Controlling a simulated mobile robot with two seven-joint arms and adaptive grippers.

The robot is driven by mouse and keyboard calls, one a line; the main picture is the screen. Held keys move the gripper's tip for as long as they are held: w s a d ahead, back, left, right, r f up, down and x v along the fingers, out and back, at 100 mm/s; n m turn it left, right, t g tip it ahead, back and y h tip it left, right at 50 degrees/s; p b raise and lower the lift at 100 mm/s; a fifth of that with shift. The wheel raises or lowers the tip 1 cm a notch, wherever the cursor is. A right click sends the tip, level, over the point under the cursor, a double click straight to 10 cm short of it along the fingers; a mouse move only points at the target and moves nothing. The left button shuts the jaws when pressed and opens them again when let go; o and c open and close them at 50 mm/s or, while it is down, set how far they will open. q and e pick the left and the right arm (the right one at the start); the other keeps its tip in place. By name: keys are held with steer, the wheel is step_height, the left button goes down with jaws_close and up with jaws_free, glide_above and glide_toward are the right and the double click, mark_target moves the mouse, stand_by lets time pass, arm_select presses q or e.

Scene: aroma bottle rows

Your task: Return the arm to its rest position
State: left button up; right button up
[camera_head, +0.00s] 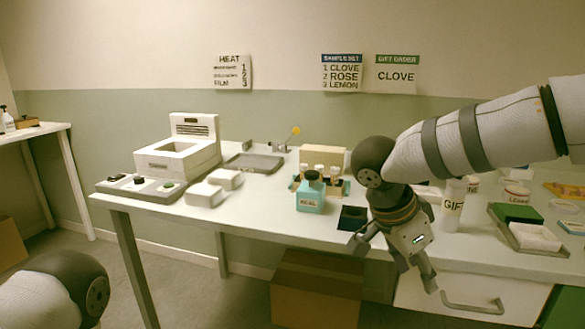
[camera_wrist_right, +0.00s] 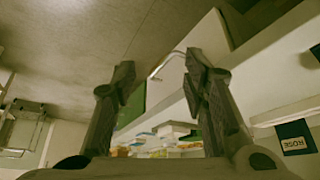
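My right arm (camera_head: 480,135) comes in from the right in the head view, its hand hanging down by the front edge of the table. My right gripper (camera_head: 394,268) is open, with nothing between its fingers. The right wrist view also shows both fingers of the right gripper (camera_wrist_right: 158,70) spread apart and empty. Part of my left arm (camera_head: 65,290) shows at the lower left of the head view. My left gripper is outside both views.
The white table (camera_head: 265,220) carries a teal bottle (camera_head: 310,195), a dark pad (camera_head: 352,217), a white machine (camera_head: 180,150) and a GIFT container (camera_head: 452,205). A green-and-white box (camera_head: 525,230) is at right. A drawer handle (camera_head: 472,305) and cardboard box (camera_head: 315,290) are below.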

steer(key=s+d+f+n+t+h, duration=0.1)
steer(key=d+f+n+t, duration=0.1)
steer(key=f, duration=0.5)
steer(key=s+d+f+n+t+h, duration=0.1)
steer(key=d+f+n, duration=0.15)
steer(key=f, duration=0.35)
steer(key=s+a+f+n+y, duration=0.1)
steer(key=s+f+n+y, duration=0.3)
steer(key=s+f, duration=0.65)
steer(key=s+a+f+n+g+y, duration=0.1)
steer(key=s+f+n+g, duration=0.2)
steer(key=s, duration=1.1)
steer(key=s+f+n+g+y, duration=0.2)
steer(key=s+f+n+g, duration=0.1)
steer(key=s, duration=1.1)
steer(key=shift+s+a+f+g, duration=0.15)
steer(key=shift+a+f+g, duration=0.05)
steer(key=shift+a+g, duration=0.2)
